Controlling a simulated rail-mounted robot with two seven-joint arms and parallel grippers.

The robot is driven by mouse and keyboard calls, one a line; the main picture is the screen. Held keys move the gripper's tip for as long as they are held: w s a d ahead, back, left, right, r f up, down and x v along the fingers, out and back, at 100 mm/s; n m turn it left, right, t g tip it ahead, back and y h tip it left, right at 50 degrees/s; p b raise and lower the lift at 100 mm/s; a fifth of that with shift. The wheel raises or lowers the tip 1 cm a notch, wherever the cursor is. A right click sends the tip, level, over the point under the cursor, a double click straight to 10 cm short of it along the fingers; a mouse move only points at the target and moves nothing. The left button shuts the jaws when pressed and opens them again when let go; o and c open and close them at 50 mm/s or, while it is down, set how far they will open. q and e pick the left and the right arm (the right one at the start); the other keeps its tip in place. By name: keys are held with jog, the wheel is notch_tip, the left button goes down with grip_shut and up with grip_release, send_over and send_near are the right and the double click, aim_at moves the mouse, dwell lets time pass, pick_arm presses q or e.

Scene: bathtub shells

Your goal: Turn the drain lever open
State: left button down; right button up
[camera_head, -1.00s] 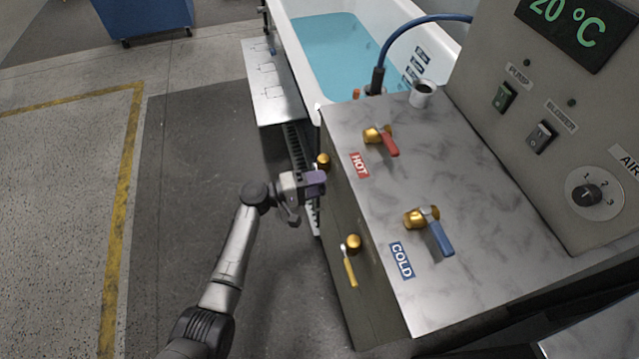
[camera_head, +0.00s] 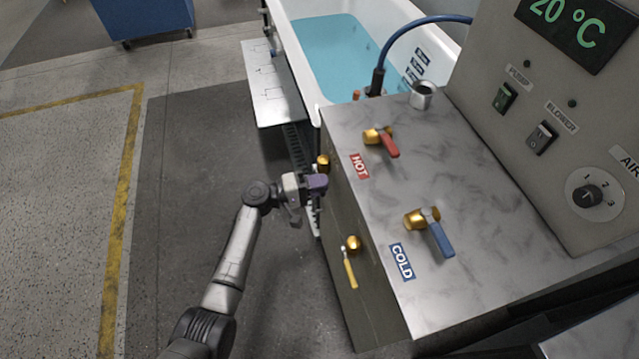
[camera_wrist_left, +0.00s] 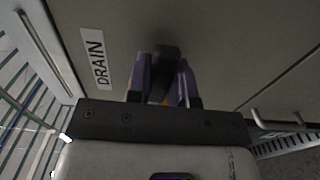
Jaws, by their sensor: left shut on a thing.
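The drain valve's brass body (camera_head: 323,161) sticks out of the left side panel of the marble-topped cabinet in the head view. My left gripper (camera_head: 316,184), with purple fingers, is just below it at the panel. In the left wrist view the left gripper (camera_wrist_left: 162,82) is shut on the drain lever, a dark piece (camera_wrist_left: 165,58) between the fingers. A white DRAIN label (camera_wrist_left: 95,58) is on the panel beside it. Most of the lever is hidden by the gripper, so its angle is hard to tell. My right gripper is not in view.
A second brass valve with a yellow lever (camera_head: 349,268) is lower on the same panel. Red HOT (camera_head: 383,143) and blue COLD (camera_head: 438,236) levers stand on the countertop (camera_head: 480,190). The water-filled bathtub (camera_head: 312,60) is behind.

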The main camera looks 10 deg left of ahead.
pick_arm(q)
jog(key=shift+f+b, duration=0.25)
jog(key=shift+b, duration=0.15)
jog(key=f+m+b, duration=0.1)
jog(key=b, duration=0.2)
jog(key=m+b, duration=0.2)
jog(key=b, duration=0.1)
jog(key=f+m+b, duration=0.1)
jog(key=m+b, duration=0.1)
jog(key=b, duration=0.1)
jog(key=shift+w+a+f+b, duration=0.15)
jog(key=shift+w+f+b, duration=0.15)
jog(key=shift+f+b, duration=0.05)
jog(key=shift+w+a+m+b, duration=0.1)
jog(key=shift+w+m+b, duration=0.1)
jog(key=shift+m+b, duration=1)
jog(key=c, duration=1)
grip_release()
